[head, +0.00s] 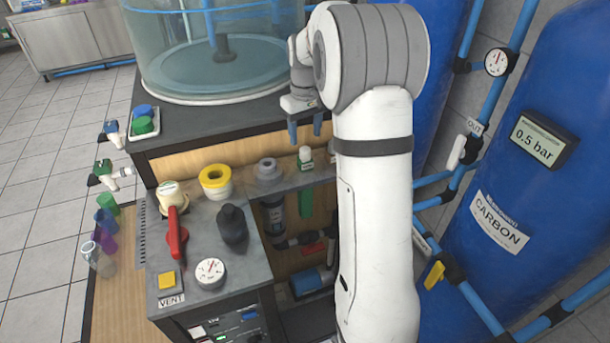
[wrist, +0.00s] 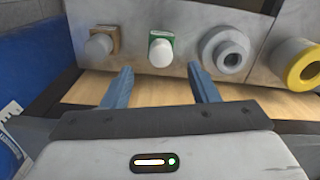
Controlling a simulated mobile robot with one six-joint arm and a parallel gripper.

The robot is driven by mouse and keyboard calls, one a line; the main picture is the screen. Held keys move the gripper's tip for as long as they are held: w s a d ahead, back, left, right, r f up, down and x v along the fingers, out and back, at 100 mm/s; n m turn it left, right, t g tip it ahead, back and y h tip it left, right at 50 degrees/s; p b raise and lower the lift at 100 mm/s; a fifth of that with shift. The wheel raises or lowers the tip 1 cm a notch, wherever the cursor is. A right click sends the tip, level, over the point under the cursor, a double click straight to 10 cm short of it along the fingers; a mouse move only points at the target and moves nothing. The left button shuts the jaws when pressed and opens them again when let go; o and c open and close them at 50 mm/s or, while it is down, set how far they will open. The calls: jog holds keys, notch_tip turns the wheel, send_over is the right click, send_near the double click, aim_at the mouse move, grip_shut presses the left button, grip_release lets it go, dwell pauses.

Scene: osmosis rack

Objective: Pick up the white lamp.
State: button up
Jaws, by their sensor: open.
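A white lamp with a rounded top sits on a green square base on the grey panel. It shows in the wrist view (wrist: 160,53) and in the head view (head: 305,154). In the head view my arm largely covers that one. My gripper (head: 305,128) is open and empty, pointing down near the green-based lamp. In the wrist view its blue fingers (wrist: 158,70) are spread to either side below that lamp, apart from it.
A grey round fitting (wrist: 225,48) and a yellow ring fitting (head: 215,180) stand along the panel beside the lamps. A glass tank (head: 215,60) rises behind. Blue tanks (head: 550,170) and pipes crowd the right. A red-handled valve (head: 176,238) and dark bottle (head: 232,224) stand in front.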

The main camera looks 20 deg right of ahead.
aim_at(305, 149)
notch_tip(305, 149, down, 6)
jog(key=shift+s+r+p, duration=0.1)
jog(key=shift+p, duration=0.25)
jog(key=shift+c, duration=0.5)
jog(key=c, duration=0.7)
